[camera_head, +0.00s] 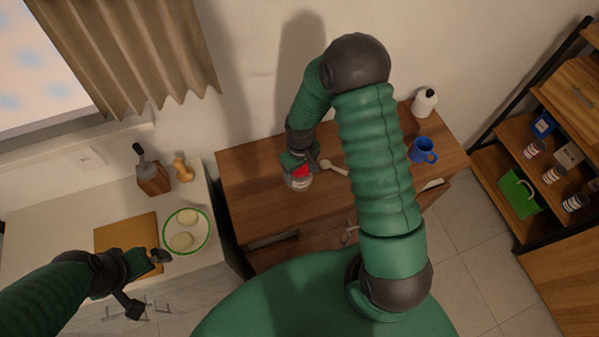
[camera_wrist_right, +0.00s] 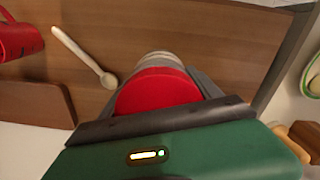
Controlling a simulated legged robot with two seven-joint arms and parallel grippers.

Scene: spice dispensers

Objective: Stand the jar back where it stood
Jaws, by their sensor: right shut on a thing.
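The jar (camera_head: 298,183) has a red lid and a pale, clear-looking body. It is at the left part of the wooden cabinet top (camera_head: 250,200). My right gripper (camera_head: 299,167) reaches down from above and is shut on the jar near its lid. In the right wrist view the red lid (camera_wrist_right: 156,92) sits between the two fingers, with the pale body beyond it. I cannot tell whether the jar's base touches the wood. My left gripper (camera_head: 148,283) is open and empty, in front of the counter at the left.
A pale spoon (camera_head: 333,168) lies just right of the jar. A blue mug (camera_head: 423,150) and a white bottle (camera_head: 424,102) stand farther right. A red object (camera_wrist_right: 18,40) shows in the right wrist view. A green-rimmed plate (camera_head: 207,232) is on the left counter.

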